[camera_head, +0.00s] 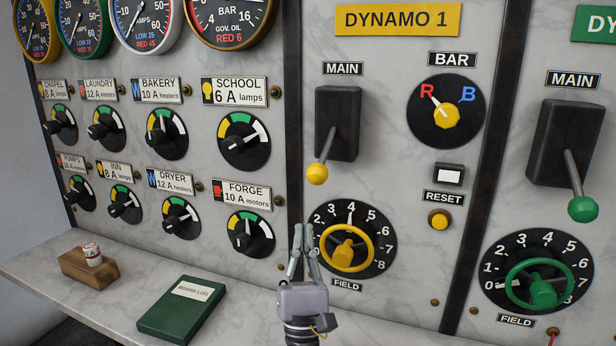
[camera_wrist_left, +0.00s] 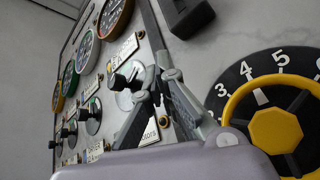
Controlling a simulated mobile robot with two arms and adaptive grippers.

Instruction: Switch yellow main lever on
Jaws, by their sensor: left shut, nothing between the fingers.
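The yellow main lever (camera_head: 317,173) hangs down from its black switch box (camera_head: 337,110) under the MAIN label on the DYNAMO 1 panel. Its yellow ball knob is at the lower end. My left gripper (camera_head: 303,228) is shut and empty, pointing up. It appears below the knob and just left of the yellow field wheel (camera_head: 347,249), apart from the lever. In the left wrist view the shut fingers (camera_wrist_left: 158,60) show beside the field wheel (camera_wrist_left: 275,130). A dark block at the top edge there looks like part of the switch box; the knob is not visible.
A green main lever (camera_head: 583,209) and green field wheel (camera_head: 540,290) are at right. A yellow reset button (camera_head: 439,219) and bar selector (camera_head: 446,112) sit right of the lever. Several dials are at left. A green log book (camera_head: 181,309) and wooden block (camera_head: 88,266) lie on the ledge.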

